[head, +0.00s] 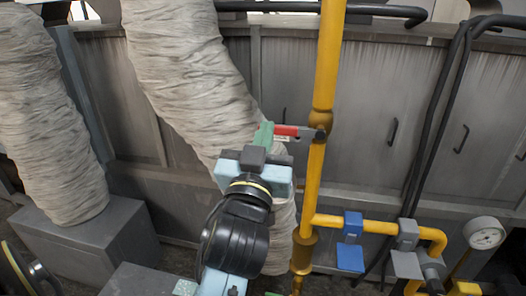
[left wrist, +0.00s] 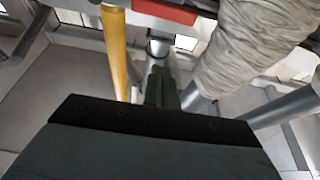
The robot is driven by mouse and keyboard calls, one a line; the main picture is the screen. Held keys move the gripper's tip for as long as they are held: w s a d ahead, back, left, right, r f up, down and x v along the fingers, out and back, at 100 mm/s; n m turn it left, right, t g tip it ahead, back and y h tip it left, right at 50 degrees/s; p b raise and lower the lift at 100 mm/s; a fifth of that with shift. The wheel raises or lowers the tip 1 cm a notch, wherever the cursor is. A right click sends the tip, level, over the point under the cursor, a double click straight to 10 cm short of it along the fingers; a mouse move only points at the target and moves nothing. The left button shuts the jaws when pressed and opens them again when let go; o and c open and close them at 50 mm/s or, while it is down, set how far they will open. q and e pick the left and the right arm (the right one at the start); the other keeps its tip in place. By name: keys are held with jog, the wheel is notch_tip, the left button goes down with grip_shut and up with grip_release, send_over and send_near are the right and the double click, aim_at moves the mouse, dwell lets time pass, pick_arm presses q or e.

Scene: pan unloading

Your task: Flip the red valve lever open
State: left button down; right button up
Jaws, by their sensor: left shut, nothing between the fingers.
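The red valve lever (head: 286,131) sticks out level to the left from a valve (head: 320,125) on the vertical yellow pipe (head: 326,60), so it lies across the pipe. My left gripper (head: 265,133), with green fingertips, is shut and empty at the lever's free left end. In the head view the fingertips overlap that end; I cannot tell whether they touch it. In the left wrist view the red lever (left wrist: 168,12) crosses the top, and the dark fingers of my left gripper (left wrist: 160,78) point towards it. My right gripper is not in view.
A wrapped grey duct (head: 185,70) hangs behind my left arm, with another (head: 50,120) at far left. A lower yellow branch pipe carries blue (head: 351,256) and grey (head: 406,264) handles and a gauge (head: 485,233). Black hoses (head: 440,100) hang at right before metal cabinets.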

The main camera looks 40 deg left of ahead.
aim_at(291, 131)
pick_arm(q)
jog(key=p+x, duration=0.1)
jog(key=x, duration=0.6)
jog(key=shift+f, duration=2.05)
